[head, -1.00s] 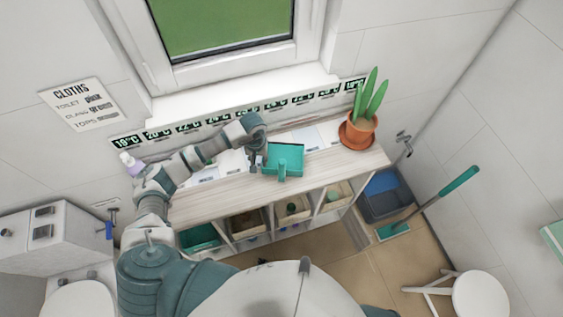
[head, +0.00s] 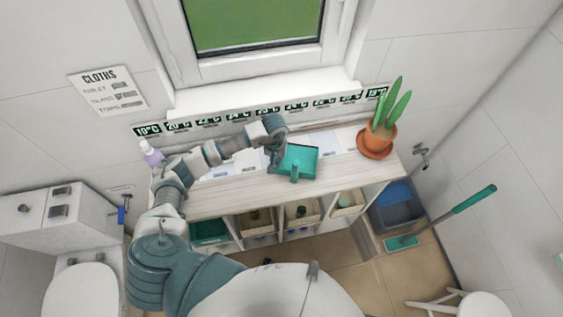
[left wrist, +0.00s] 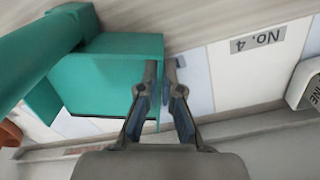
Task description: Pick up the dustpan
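The teal dustpan (head: 300,158) lies on the wooden cart top (head: 235,195), its short handle (head: 294,173) toward me. My left gripper (head: 274,163) is at the dustpan's left edge. In the left wrist view the dustpan (left wrist: 105,75) fills the left side, its handle (left wrist: 35,60) at the far left. My left gripper's fingers (left wrist: 162,68) are close together, one on each side of the dustpan's side edge. I cannot tell whether both fingers press on it. My right gripper is not in view.
A potted plant (head: 376,142) stands right of the dustpan. Papers lie along the back of the cart top, below the window sill. A purple-white bottle (head: 152,155) is at the left end. Bins (head: 302,212) fill the shelves below.

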